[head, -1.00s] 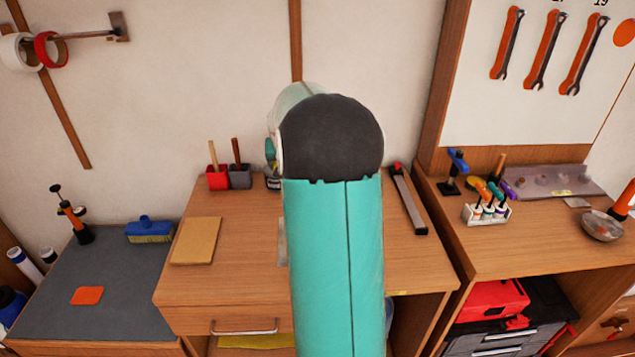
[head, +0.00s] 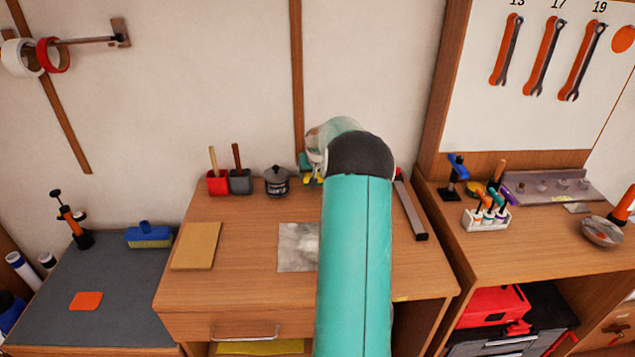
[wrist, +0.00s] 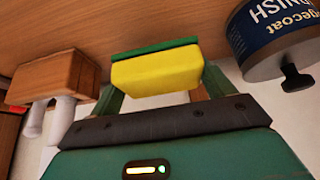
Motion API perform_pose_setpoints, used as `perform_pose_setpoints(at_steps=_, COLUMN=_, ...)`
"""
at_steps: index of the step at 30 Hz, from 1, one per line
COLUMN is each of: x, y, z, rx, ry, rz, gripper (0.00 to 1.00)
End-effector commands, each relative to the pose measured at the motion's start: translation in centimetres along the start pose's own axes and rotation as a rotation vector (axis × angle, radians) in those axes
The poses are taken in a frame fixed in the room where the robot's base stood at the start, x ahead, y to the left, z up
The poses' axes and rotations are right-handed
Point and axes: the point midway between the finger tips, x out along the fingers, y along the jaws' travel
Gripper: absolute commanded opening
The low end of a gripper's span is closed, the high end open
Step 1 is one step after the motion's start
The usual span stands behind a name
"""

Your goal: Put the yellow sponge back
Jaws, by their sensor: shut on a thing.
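The yellow sponge (wrist: 158,76), with a green layer along one face, sits between the two green fingers of my gripper (wrist: 160,88) in the wrist view. My gripper is shut on it. In the head view a small yellow part of the sponge (head: 313,181) shows below my gripper (head: 311,172), at the back of the wooden desk (head: 240,285). My arm hides the rest of that area. A dark varnish tin (head: 277,182) stands just left of my gripper; it also shows at the right of the wrist view (wrist: 275,40).
Red (head: 218,183) and grey (head: 240,181) holders with wooden handles stand left of the tin. A tan board (head: 196,246) and a greyish sheet (head: 297,248) lie on the desk. A long dark bar (head: 412,208) lies at its right. The front left desktop is clear.

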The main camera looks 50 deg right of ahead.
Motion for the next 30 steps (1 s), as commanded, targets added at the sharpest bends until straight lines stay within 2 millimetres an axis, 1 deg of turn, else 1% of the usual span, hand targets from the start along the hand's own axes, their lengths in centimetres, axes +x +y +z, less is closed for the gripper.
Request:
perform_pose_setpoints(at_steps=1, x=0.6, y=0.4, z=0.1, rx=0.002, ry=-0.002, rz=0.001, gripper=0.60)
perform_pose_setpoints(at_steps=6, x=2.7, y=0.3, z=1.4, rx=0.000, ry=-0.002, rz=0.001, gripper=0.60)
perform_pose_setpoints(at_steps=18, x=3.3, y=0.2, z=1.7, rx=0.000, ry=-0.001, rz=0.001, gripper=0.60)
perform_pose_setpoints(at_steps=19, x=3.2, y=0.2, z=1.7, rx=0.000, ry=0.000, rz=0.001, gripper=0.87)
perform_pose_setpoints(at_steps=21, x=3.2, y=0.2, z=1.7, rx=0.000, ry=0.000, rz=0.001, gripper=1.00)
perform_pose_setpoints(at_steps=30, x=2.9, y=0.3, z=1.5, rx=0.001, ry=0.001, rz=0.001, gripper=1.00)
